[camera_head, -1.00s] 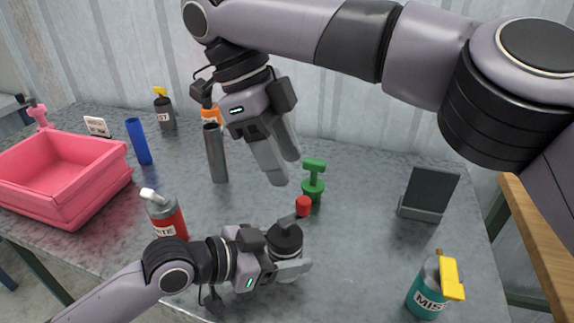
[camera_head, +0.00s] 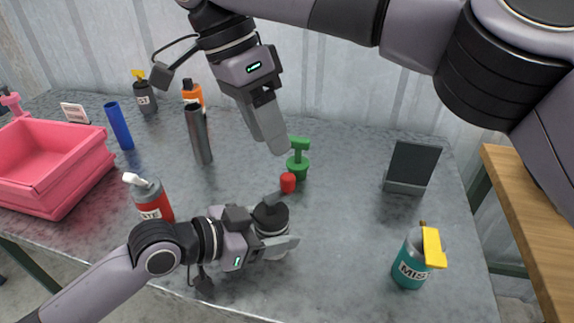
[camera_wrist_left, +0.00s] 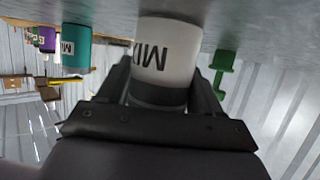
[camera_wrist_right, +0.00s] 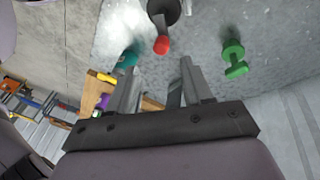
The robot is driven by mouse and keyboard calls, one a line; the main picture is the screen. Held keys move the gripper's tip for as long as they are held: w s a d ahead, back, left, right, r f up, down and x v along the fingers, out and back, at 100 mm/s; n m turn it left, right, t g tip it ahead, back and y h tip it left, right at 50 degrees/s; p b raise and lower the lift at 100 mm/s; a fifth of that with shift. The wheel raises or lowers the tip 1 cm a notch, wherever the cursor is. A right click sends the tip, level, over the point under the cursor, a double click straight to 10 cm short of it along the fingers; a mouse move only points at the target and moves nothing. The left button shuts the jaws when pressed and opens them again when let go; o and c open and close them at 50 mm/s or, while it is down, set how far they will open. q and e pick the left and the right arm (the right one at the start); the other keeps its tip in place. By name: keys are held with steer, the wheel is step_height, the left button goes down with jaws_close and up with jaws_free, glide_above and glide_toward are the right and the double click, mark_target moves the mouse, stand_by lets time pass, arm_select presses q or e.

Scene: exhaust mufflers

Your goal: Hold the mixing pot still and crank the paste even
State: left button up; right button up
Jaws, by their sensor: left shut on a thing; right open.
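The mixing pot is a white cylinder with a black lid (camera_head: 270,216) and a crank ending in a red knob (camera_head: 288,183). It stands upright on the grey table. My left gripper (camera_head: 284,247) is shut around its body from the left; the left wrist view shows the white, lettered side (camera_wrist_left: 165,55) between the fingers. My right gripper (camera_head: 268,130) is open and empty, above and behind the red knob. In the right wrist view the red knob (camera_wrist_right: 161,45) lies beyond the fingertips, with the dark lid at the top edge. The paste inside is hidden.
A green handled object (camera_head: 298,160) stands just behind the knob. A dark panel stand (camera_head: 411,167), a metal tube (camera_head: 198,135) and a pink bin (camera_head: 50,165) stand farther off.

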steer(key=n, duration=0.7)
step_height(320, 180, up, 5)
steer(key=m+t+y, duration=0.1)
steer(key=m+y, duration=0.3)
steer(key=m, duration=3)
glide_above(288, 176)
step_height(288, 176, down, 12)
steer(key=shift+r, duration=0.1)
steer(key=shift+c, duration=0.3)
jaws_close()
